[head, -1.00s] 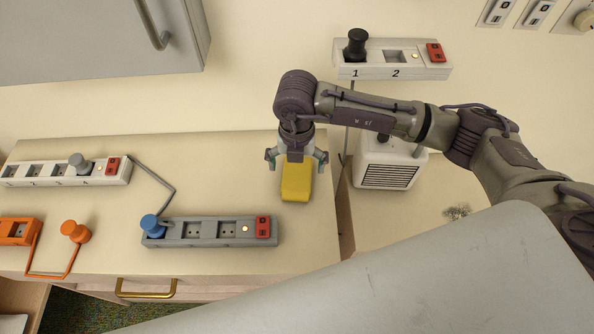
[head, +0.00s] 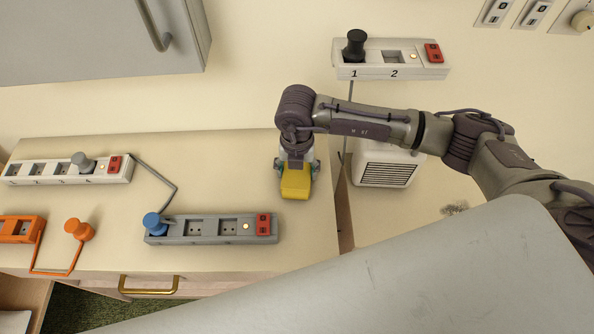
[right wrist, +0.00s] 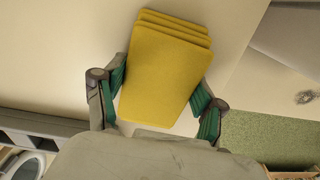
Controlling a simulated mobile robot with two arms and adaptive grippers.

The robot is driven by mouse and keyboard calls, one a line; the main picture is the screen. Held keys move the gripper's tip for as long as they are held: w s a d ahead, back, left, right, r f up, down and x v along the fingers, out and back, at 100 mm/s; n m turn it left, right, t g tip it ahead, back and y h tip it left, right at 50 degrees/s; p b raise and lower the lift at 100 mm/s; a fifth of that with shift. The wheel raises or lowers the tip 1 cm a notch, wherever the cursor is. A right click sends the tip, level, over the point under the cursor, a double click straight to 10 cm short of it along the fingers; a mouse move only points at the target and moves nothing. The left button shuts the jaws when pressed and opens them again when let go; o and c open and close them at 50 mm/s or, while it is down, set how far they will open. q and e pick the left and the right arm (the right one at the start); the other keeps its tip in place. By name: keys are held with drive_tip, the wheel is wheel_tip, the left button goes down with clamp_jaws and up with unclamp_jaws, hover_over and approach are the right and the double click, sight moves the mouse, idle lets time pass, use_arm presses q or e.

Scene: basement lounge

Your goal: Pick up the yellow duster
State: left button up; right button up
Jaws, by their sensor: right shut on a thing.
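The yellow duster (head: 296,183) is a small folded stack of cloth near the right side of the dresser top. In the right wrist view the duster (right wrist: 168,68) shows its folded layers at the far end. My right gripper (head: 297,170) reaches down over it from above, with its fingers shut on the duster's two sides. The green-padded fingers (right wrist: 160,100) flank the duster in the right wrist view. I cannot tell whether the duster still touches the dresser top. My left gripper is not in view.
A grey power strip (head: 211,229) with a blue plug lies to the left of the duster. A white strip (head: 60,171) and an orange strip (head: 18,229) are farther left. A white heater-like box (head: 387,167) stands to the right, below a wall strip (head: 391,73).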

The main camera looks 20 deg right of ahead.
wheel_tip(320, 180, up, 9)
drive_tip(key=shift+f+b, duration=0.1)
drive_tip(key=shift+b, duration=1)
drive_tip(key=shift+r, duration=0.6)
